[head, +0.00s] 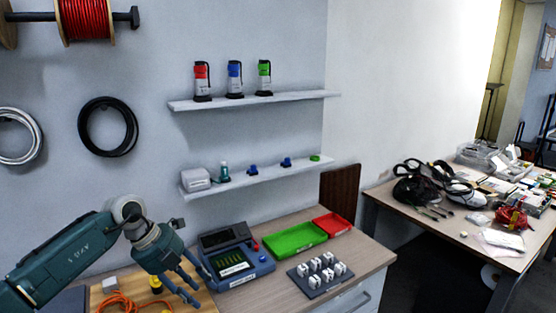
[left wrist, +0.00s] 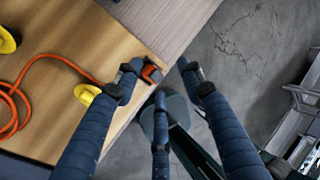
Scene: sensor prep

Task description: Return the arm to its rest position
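My left arm (head: 70,262) reaches in from the left in the head view. Its gripper (head: 198,292) points down over the near left part of the bench, beside the blue-grey device. In the left wrist view the three blue fingers of the left gripper (left wrist: 160,86) are spread, with nothing held between them. They lie across the edge of the wooden board, partly over the grey floor. A small orange-red piece (left wrist: 152,74) shows beside one fingertip; I cannot tell if they touch. My right gripper is in neither view.
The blue-grey device (head: 236,262), green tray (head: 294,239), red tray (head: 333,225) and a dark rack (head: 322,280) of white cubes stand on the bench. An orange cable (head: 122,302) lies on the wooden board (left wrist: 60,105). Two wall shelves (head: 255,101) (head: 255,176) hang above.

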